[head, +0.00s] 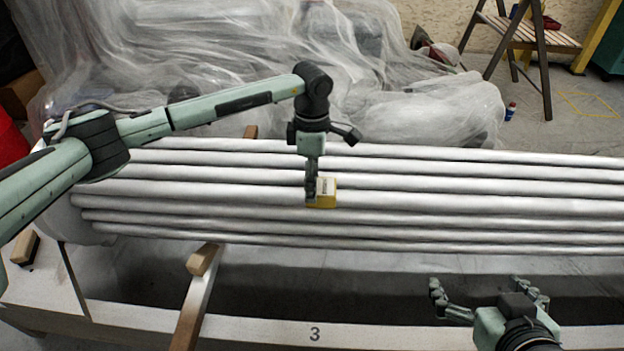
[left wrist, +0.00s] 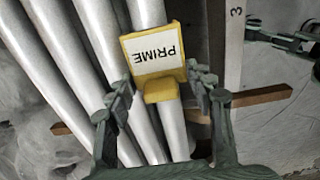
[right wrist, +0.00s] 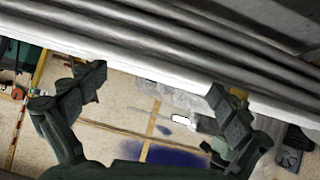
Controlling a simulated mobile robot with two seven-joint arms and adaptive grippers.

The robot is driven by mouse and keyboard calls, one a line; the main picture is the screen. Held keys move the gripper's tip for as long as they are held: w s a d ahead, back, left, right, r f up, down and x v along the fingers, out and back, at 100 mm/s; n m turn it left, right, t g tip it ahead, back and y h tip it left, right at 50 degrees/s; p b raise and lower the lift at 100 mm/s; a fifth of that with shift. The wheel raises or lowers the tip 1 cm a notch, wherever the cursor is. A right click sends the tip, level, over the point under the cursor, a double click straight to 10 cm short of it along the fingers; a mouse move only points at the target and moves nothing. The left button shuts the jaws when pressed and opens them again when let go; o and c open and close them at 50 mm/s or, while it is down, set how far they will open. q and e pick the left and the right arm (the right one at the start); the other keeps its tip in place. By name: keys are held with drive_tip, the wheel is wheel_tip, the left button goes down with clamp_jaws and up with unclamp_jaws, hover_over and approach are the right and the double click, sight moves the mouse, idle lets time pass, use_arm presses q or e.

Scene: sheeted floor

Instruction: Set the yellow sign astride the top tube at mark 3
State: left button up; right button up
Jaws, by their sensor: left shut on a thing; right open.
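The yellow sign (head: 322,198) has a white label reading PRIME and is between the fingers of my left gripper (head: 312,185). In the left wrist view the sign (left wrist: 153,52) lies over one grey tube (left wrist: 147,12), with the left gripper's fingers (left wrist: 160,84) on either side. I cannot tell whether it rests on the tube. The stack of long grey tubes (head: 480,202) runs across the head view. Mark 3 (head: 314,334) is printed on the pale front beam, roughly in line with the sign. My right gripper (head: 478,285) is open and empty in front of the tubes.
A wooden post (head: 195,295) stands in front of the tubes at left. Translucent sheeting (head: 300,80) covers things behind them. A stepladder (head: 520,40) stands at the back right. The space between tubes and front beam is open.

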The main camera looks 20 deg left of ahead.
use_arm(q)
drive_tip(key=shift+f+b, duration=0.35)
drive_tip(key=shift+f, duration=0.1)
use_arm(e)
drive_tip(key=shift+t+y, duration=0.5)
drive_tip(key=shift+t, duration=0.4)
drive_tip(key=shift+w+a+r, duration=0.45)
drive_tip(key=shift+a+r, duration=0.2)
drive_tip(key=shift+r, duration=0.1)
drive_tip(key=shift+w+a+r, duration=0.4)
drive_tip(key=shift+a+r, duration=0.2)
drive_tip(key=shift+r, duration=0.1)
use_arm(q)
drive_tip(key=shift+f, duration=0.1)
use_arm(e)
drive_tip(key=shift+f, duration=0.15)
use_arm(q)
drive_tip(key=o, duration=1.3)
wheel_tip(320, 180, up, 12)
drive_tip(key=shift+r, duration=0.1)
